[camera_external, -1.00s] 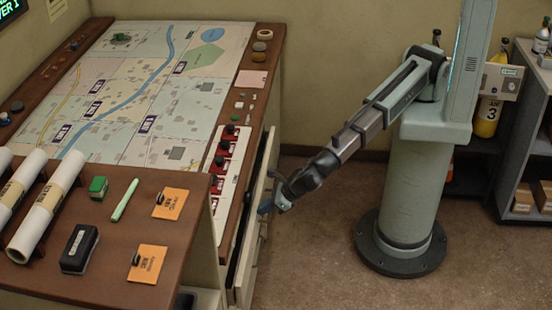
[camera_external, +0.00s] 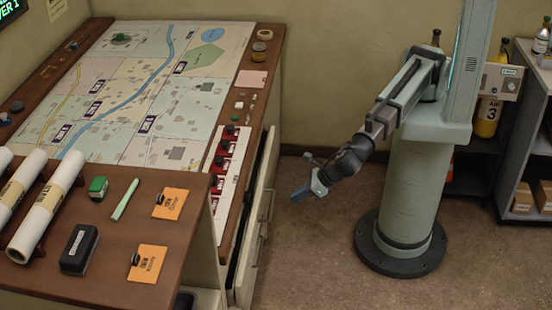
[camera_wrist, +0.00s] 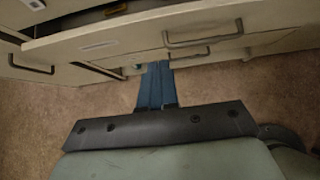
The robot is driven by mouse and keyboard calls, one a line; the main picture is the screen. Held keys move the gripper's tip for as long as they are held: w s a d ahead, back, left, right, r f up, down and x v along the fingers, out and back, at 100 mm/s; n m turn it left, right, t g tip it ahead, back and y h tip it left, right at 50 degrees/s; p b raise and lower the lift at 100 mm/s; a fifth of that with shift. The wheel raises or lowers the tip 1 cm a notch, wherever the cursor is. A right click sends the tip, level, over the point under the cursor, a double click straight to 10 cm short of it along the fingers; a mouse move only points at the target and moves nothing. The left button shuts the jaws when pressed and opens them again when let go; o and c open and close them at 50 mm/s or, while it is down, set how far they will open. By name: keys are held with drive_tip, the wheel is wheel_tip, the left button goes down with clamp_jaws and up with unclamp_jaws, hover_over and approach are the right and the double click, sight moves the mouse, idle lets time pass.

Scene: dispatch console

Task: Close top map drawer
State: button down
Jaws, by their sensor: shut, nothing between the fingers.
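The top map drawer (camera_external: 266,180) is on the right side of the map console and stands partly open, with a dark gap between its pale front and the console. In the wrist view its pale front (camera_wrist: 130,37) crosses the upper part, with a metal handle, a small label and a strip of the dark inside behind it. My gripper (camera_external: 300,194) is to the right of the drawer front, apart from it and empty. In the wrist view its blue fingers (camera_wrist: 156,82) are together and point towards the drawer front, overlapping its lower edge in the picture.
The map console (camera_external: 190,80) carries a map and a row of dark knobs. Lower drawer fronts with handles (camera_wrist: 32,66) show in the wrist view. A brown desk (camera_external: 120,250) with rolled maps stands in front. Open floor (camera_external: 310,260) lies between the console and my base.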

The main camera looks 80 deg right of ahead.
drive_tip(key=s+a+f+n, duration=0.2)
drive_tip(key=s+a+f, duration=0.4)
drive_tip(key=s+f, duration=0.15)
drive_tip(key=m+t, duration=0.2)
drive_tip(key=t, duration=0.7)
approach(249, 251)
drive_tip(key=w, duration=0.7)
drive_tip(key=shift+d, duration=0.1)
